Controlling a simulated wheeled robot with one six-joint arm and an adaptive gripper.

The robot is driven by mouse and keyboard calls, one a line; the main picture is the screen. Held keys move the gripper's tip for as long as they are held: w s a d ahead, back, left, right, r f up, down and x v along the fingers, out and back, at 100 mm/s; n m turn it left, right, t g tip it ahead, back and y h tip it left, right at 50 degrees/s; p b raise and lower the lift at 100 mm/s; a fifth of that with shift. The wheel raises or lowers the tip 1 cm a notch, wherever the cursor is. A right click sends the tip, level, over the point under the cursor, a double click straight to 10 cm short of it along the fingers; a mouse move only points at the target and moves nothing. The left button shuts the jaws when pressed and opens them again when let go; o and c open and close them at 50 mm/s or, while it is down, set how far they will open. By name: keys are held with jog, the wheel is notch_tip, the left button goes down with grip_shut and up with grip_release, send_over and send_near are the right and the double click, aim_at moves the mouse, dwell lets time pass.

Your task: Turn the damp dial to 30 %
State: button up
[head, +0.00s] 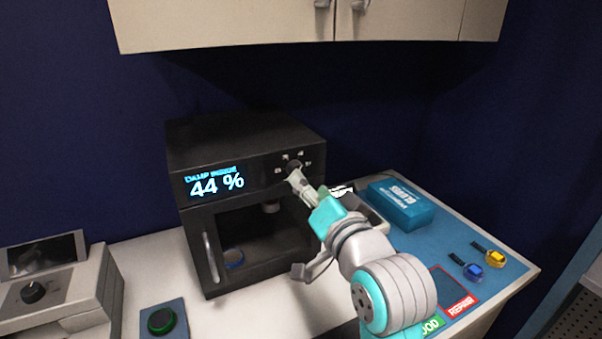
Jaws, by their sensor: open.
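The black box (245,145) with a front door stands on the counter against the back wall. Its display (216,183) reads "DAMP INSIDE" and "44 %". The damp dial (293,166) sits on the upper right of its front, with small marks around it. My gripper (296,177) is at the dial, its fingertips reaching up to it from the lower right. The fingers are open; they partly cover the dial, and I cannot tell whether they touch it. The dial's pointer is not readable here.
A teal box (400,204) lies on the blue mat at right, near blue and yellow tagged items (494,258). A green round button (161,320) and a grey device with a black knob (33,291) are at left. Cabinets (300,20) hang above. The door handle (211,257) sticks out.

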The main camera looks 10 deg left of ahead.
jog(key=shift+x, duration=2.75)
grip_shut()
